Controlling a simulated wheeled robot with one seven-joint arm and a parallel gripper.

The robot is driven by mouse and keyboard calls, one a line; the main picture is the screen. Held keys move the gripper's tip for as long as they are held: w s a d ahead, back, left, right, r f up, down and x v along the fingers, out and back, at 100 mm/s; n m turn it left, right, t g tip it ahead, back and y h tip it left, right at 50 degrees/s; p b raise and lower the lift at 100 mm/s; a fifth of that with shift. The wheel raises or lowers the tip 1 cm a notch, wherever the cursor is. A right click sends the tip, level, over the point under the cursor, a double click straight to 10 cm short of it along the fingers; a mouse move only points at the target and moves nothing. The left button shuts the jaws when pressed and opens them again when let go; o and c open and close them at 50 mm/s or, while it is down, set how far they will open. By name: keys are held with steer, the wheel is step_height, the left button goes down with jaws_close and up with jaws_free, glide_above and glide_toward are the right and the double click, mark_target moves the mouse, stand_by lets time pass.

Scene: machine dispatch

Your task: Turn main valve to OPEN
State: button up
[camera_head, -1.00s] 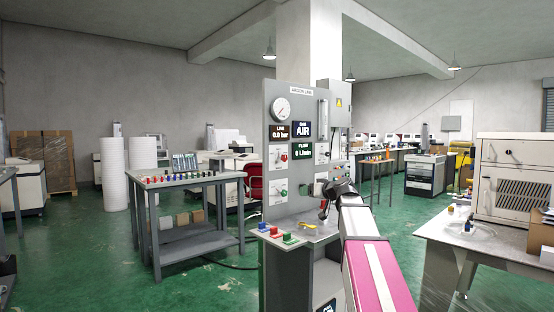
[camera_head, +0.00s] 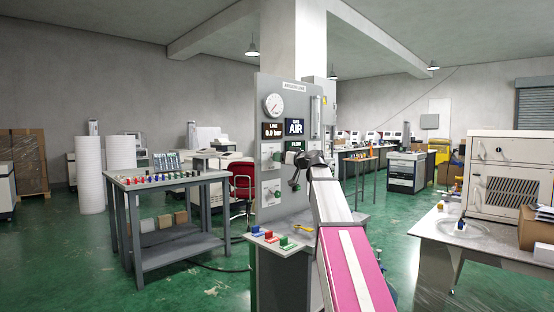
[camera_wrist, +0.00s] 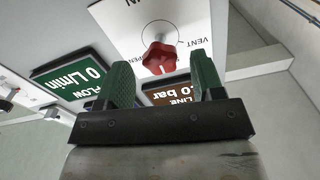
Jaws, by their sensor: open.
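The main valve is a red knob (camera_wrist: 159,57) on a white plate (camera_wrist: 190,22) lettered VENT and OPEN, upside down in the wrist view. Part of the lettering is cut off or covered. My gripper (camera_wrist: 162,70) is open, its two green fingers on either side of the knob in the picture. I cannot tell whether they touch it. In the head view my gripper (camera_head: 299,172) is in front of the grey panel (camera_head: 262,225), and I cannot make out the red knob clearly there.
The panel carries a round gauge (camera_head: 273,105), a dark LINE display (camera_head: 273,130) and a blue-black AIR display (camera_head: 294,127). A green FLOW display (camera_wrist: 72,80) is near the fingers. A workbench (camera_head: 168,180) stands left.

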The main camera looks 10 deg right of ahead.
steer(key=shift+x, duration=1.55)
steer(key=c, duration=0.9)
steer(key=shift+m, duration=0.3)
steer(key=m, duration=1.1)
steer(key=shift+m, duration=0.3)
steer(key=o, duration=0.9)
